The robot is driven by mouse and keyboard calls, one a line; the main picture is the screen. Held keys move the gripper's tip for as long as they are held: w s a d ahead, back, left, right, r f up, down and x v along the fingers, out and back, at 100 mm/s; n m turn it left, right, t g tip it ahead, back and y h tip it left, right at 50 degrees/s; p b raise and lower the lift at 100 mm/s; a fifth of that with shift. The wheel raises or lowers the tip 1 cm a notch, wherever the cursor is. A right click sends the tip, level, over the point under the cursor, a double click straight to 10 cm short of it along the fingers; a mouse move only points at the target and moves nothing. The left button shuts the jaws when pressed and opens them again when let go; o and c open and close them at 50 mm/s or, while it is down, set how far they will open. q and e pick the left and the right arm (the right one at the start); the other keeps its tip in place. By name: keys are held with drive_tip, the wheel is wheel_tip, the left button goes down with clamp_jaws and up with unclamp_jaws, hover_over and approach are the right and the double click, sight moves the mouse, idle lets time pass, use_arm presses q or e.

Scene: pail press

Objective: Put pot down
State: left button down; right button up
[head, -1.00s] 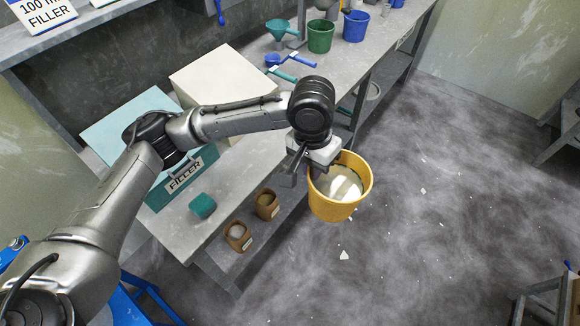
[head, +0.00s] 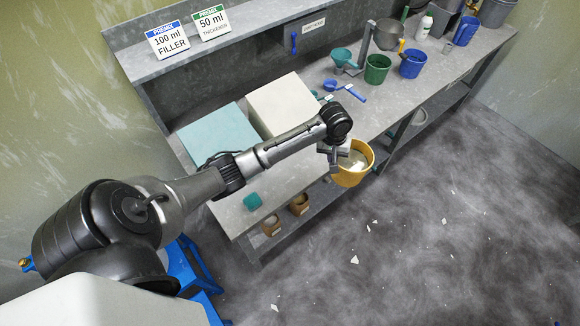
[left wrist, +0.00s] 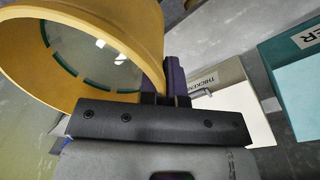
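The yellow pot (head: 353,176) hangs in the air off the front edge of the bench in the head view, with pale contents inside. It is tilted slightly in the picture. My left gripper (head: 335,154) is at the pot's left side, shut on its wall. In the left wrist view the pot (left wrist: 140,25) fills the upper left, and my gripper's fingers (left wrist: 172,82) meet its rim and wall. A green dashed line shows inside the pot. Its underside is hidden there. My right gripper is in neither view.
The grey bench (head: 365,122) has a clear strip along its front. A teal box (head: 220,138), a white box (head: 286,105), a green bucket (head: 377,69) and a blue bucket (head: 411,63) stand on it. Two brown containers (head: 299,204) sit on the lower shelf.

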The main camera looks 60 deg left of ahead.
use_arm(q)
drive_tip(key=shift+n, duration=0.9)
drive_tip(key=shift+s+a+f+p, duration=1.2)
drive_tip(key=shift+s+a+f, duration=2.1)
drive_tip(key=shift+s+a, duration=0.25)
drive_tip(key=shift+s+a+f+p, duration=1.15)
drive_tip(key=shift+s+a+f, duration=2.1)
drive_tip(key=shift+s+a, duration=0.25)
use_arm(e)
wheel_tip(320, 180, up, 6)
use_arm(q)
drive_tip(key=shift+s+d, duration=0.1)
drive_tip(key=c, duration=1.3)
unclamp_jaws()
drive_tip(key=shift+f, duration=0.1)
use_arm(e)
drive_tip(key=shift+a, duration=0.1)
